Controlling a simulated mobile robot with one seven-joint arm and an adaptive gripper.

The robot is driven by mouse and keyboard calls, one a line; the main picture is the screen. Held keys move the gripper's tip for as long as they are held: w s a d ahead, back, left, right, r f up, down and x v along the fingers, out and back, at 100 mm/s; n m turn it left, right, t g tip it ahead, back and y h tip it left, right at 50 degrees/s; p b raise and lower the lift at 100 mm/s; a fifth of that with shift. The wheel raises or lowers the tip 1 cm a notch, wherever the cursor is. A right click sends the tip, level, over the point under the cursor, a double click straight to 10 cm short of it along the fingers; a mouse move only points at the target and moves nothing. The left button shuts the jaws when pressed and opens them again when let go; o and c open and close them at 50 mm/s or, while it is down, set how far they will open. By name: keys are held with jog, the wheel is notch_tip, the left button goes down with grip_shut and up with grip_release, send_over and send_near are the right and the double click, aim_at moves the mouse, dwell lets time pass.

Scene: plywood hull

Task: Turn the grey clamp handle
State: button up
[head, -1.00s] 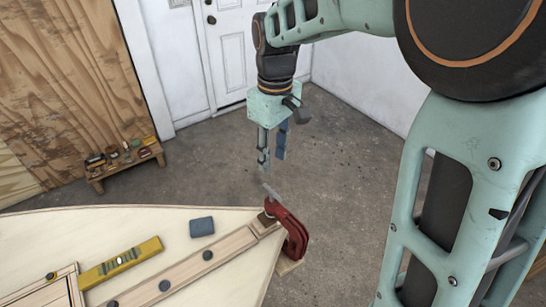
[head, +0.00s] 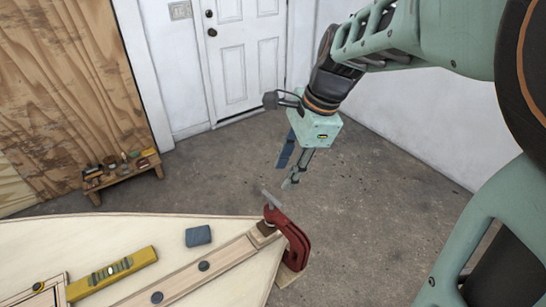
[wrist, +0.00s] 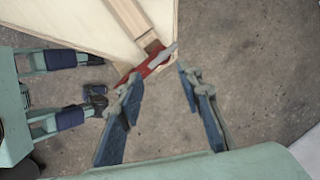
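The red clamp (head: 294,241) grips the pointed end of the pale plywood hull (head: 130,232). Its grey handle (head: 272,200) sticks up at a slant from the clamp's top. In the wrist view the grey handle (wrist: 162,55) and red clamp (wrist: 150,66) show just beyond the fingertips, at the hull's tip. My gripper (head: 287,174) hangs above and slightly right of the handle, apart from it. In the wrist view my gripper (wrist: 158,75) has its two blue-padded fingers spread with nothing between them. The clamp's lower part is partly hidden.
A yellow level (head: 115,272) and a blue block (head: 198,235) lie on the hull, beside a wooden strip (head: 218,262) with dark round pieces. A low bench (head: 125,174) with small items stands by the plywood wall. Concrete floor right of the clamp is clear.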

aim_at(272, 197)
jog(key=a+f+m, duration=0.1)
jog(key=f+m, duration=0.2)
jog(key=w+f+m+b, duration=0.1)
jog(key=f+m, duration=0.1)
jog(key=f, duration=0.1)
jog(key=a+f+m+t+b, duration=0.1)
jog(key=f+m, duration=0.2)
jog(key=f, duration=0.1)
jog(key=shift+w+a+f+m+y, duration=0.1)
jog(key=shift+w+a+m+y, duration=0.2)
jog(key=shift+w+a+y, duration=0.1)
